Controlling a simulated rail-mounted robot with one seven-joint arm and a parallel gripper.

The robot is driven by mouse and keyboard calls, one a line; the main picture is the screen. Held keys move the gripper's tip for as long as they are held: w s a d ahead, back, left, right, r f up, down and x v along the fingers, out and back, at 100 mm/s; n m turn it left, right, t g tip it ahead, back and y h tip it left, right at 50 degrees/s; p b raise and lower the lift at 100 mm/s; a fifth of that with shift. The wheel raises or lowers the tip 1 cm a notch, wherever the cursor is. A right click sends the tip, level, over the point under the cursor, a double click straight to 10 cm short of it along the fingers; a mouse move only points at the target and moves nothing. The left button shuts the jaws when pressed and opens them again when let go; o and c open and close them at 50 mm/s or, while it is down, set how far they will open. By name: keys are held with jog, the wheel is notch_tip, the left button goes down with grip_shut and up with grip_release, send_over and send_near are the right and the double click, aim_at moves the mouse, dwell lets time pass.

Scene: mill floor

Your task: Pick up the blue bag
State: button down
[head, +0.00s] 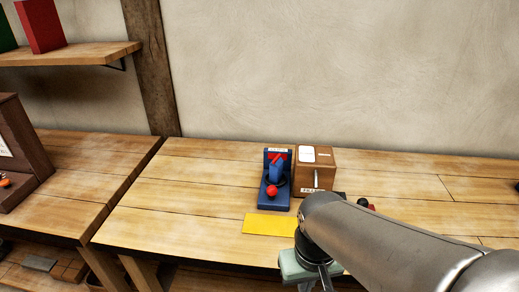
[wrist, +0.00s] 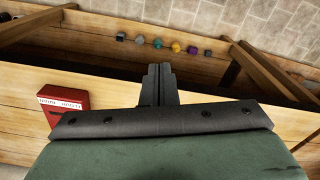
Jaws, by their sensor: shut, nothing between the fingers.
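I cannot make out a blue bag for certain in either view. In the wrist view, several small coloured objects (wrist: 158,43) sit in a row on a lower shelf beyond the table edge; they are too small to identify, and one at the left end (wrist: 121,37) looks bluish grey. My gripper (wrist: 159,72) is shut and empty, with its fingers together, over the table edge and apart from that row. In the head view, my arm reaches in from the lower right and its gripper end is at the bottom edge, mostly cut off.
A blue device with a red knob (head: 272,191) and a wooden box (head: 315,172) stand on the table (head: 180,195). A yellow sheet (head: 268,224) lies in front. A red box (wrist: 68,108) is left in the wrist view. Wooden beams (wrist: 272,74) flank the shelf.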

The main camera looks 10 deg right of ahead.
dwell(0.3)
jog(key=c, duration=0.9)
grip_release()
